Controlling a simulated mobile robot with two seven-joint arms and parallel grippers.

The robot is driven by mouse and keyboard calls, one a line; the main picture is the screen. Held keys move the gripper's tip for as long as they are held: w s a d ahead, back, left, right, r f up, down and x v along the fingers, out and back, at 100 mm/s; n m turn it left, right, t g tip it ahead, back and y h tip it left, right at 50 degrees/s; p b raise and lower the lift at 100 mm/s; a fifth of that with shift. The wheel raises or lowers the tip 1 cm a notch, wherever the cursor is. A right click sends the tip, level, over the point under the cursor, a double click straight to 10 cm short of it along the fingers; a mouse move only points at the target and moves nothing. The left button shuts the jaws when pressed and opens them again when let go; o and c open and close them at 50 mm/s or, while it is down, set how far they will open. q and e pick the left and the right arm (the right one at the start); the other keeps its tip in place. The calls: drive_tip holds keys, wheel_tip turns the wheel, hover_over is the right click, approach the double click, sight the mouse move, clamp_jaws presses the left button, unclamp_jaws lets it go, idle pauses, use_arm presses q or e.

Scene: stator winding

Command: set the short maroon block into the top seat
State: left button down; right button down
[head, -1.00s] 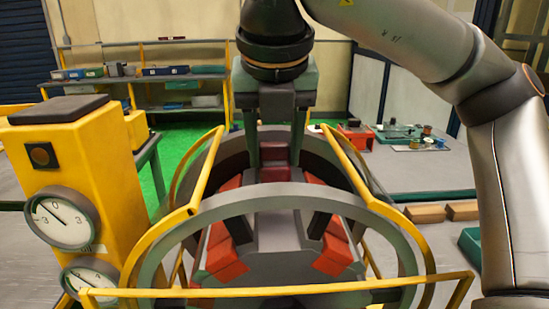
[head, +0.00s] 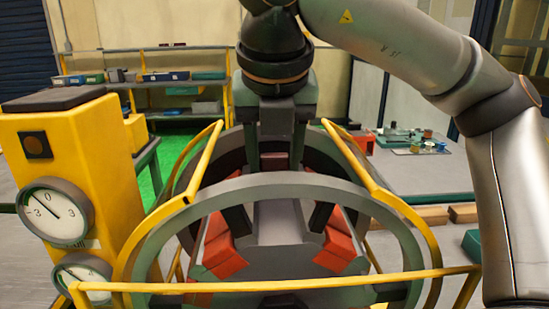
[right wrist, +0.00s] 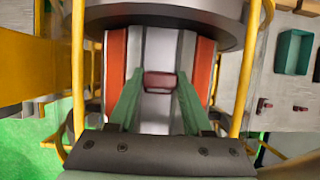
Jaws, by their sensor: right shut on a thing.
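My right gripper (head: 275,165) hangs straight down over the middle of the ring-shaped stator frame (head: 330,185). It also shows in the right wrist view (right wrist: 158,85), where its two green fingers are shut on the short maroon block (right wrist: 160,80). The block sits between the fingertips, over a pale grey strip (right wrist: 158,115) between orange-red blocks. In the head view the front ring partly hides the fingertips, and only a little maroon shows. I cannot tell whether the block touches the top seat. My left gripper is not in view.
Orange-red blocks (head: 222,255) line the frame's inside at left and right. Yellow rails (head: 190,165) flank the rings, and a yellow bar (head: 300,286) crosses the front. A yellow gauge post (head: 80,140) stands at left. A table with small parts (head: 415,140) is at back right.

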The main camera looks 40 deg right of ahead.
drive_tip(key=shift+f, duration=0.25)
drive_tip(key=shift+c, duration=1.3)
unclamp_jaws()
drive_tip(key=p+v, duration=0.3)
drive_tip(key=v, duration=0.9)
drive_tip(key=shift+s+r, duration=0.15)
drive_tip(key=shift+r, duration=0.1)
